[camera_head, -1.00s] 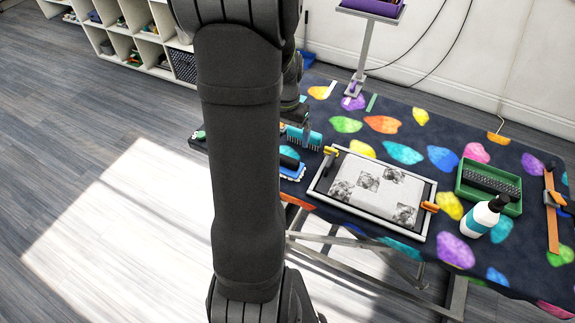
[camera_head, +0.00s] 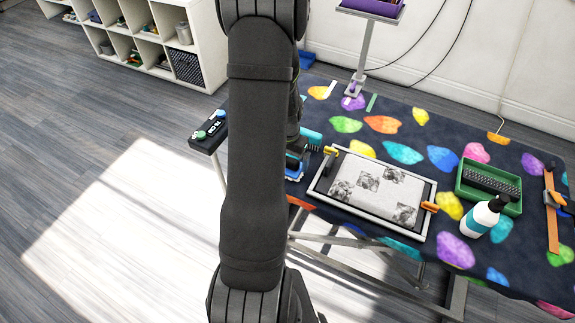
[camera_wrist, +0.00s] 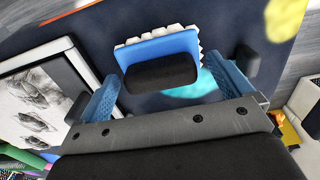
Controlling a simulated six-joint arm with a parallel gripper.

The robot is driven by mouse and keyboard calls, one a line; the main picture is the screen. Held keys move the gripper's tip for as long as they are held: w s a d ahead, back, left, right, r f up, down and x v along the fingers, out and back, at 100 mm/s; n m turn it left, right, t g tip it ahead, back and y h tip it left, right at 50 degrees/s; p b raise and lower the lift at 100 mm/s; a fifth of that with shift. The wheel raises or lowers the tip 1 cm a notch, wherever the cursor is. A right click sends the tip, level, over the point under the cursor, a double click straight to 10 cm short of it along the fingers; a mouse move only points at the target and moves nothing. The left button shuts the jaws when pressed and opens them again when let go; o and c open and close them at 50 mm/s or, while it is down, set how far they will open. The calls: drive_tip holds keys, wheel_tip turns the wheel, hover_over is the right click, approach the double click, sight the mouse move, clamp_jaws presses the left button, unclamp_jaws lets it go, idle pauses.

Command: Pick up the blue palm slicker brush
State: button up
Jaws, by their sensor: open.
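The blue palm slicker brush (camera_wrist: 158,48) has a blue body, a black rounded handle and a pale bristle edge. It lies on the patterned table, just ahead of my gripper (camera_wrist: 163,72) in the wrist view. My gripper is open, with one blue finger on each side of the black handle. No contact between fingers and brush shows. In the head view only part of the brush (camera_head: 293,178) shows near the table's left end, and my arm hides much of it and most of my gripper.
A framed tray with printed pictures (camera_head: 322,187) lies right of the brush. A green tray (camera_head: 463,185) and a white pump bottle (camera_head: 482,217) stand farther right.

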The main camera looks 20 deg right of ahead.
drive_tip(key=c, duration=1.1)
drive_tip(key=shift+r, duration=0.4)
wheel_tip(320, 180, up, 4)
drive_tip(key=shift+f, duration=0.25)
drive_tip(key=s+d+r, duration=0.6)
drive_tip(key=s, duration=0.3)
drive_tip(key=shift+s+d+r, duration=0.3)
drive_tip(key=shift+r, duration=0.05)
